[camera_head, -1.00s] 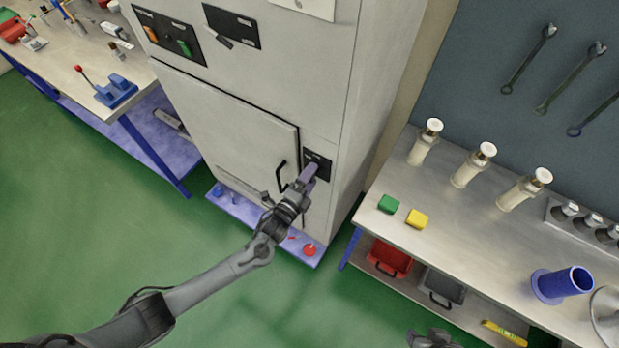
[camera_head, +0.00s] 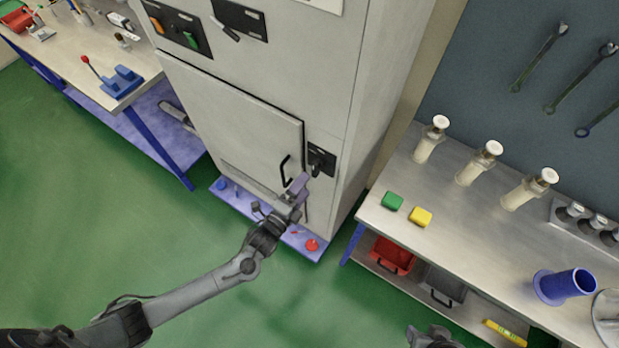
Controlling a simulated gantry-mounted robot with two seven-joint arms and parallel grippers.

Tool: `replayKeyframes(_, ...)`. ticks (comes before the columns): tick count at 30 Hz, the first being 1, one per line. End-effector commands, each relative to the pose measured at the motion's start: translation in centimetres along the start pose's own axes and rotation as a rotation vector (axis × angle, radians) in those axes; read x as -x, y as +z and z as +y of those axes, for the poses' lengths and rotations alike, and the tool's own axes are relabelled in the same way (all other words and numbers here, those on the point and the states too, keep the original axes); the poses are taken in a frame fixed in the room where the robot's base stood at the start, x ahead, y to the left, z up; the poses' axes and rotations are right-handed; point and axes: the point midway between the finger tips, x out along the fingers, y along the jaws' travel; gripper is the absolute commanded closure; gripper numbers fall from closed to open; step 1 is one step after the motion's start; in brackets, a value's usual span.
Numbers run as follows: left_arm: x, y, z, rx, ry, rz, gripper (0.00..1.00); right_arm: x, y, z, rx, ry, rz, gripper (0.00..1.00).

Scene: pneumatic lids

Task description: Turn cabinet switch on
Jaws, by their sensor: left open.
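The grey cabinet (camera_head: 225,118) stands in the upper middle with its door shut. Right of its black door handle (camera_head: 285,171) is a black plate with a dark switch (camera_head: 317,160); its lever is too small to read as on or off. My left gripper (camera_head: 301,183), with purplish fingers, is open just below and left of the switch. It appears apart from it and empty. Only part of my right gripper (camera_head: 432,339) shows at the bottom edge, and its fingers are unclear.
A purple-blue ledge (camera_head: 230,196) with a red button (camera_head: 312,245) lies at the cabinet's foot. A workbench (camera_head: 420,240) with green and yellow blocks and white cylinders stands right. Another bench (camera_head: 60,45) stands left. The green floor between is clear.

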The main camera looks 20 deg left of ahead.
Motion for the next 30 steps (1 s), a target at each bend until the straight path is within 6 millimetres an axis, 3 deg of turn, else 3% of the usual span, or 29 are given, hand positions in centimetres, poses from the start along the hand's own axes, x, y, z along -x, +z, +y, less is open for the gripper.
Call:
replayKeyframes(3, 2.0, 0.0, 0.1, 0.000, 0.002, 0.001, 0.00, -0.1, 0.1, 0.1, 0.004, 0.003, -0.001, 0.57)
replayKeyframes(9, 3.9, 0.0, 0.0, -0.001, 0.000, 0.000, 0.00, -0.2, 0.1, 0.1, 0.004, 0.004, -0.001, 0.57)
replayKeyframes(26, 4.5, 0.0, 0.0, 0.000, 0.000, 0.000, 0.00, -0.1, 0.0, -0.1, -0.004, -0.002, 0.000, 0.57)
replayKeyframes(30, 5.5, -0.4, 1.0, 0.009, 0.023, 0.000, 0.00, -0.1, 0.0, -0.1, -0.005, -0.004, 0.001, 0.57)
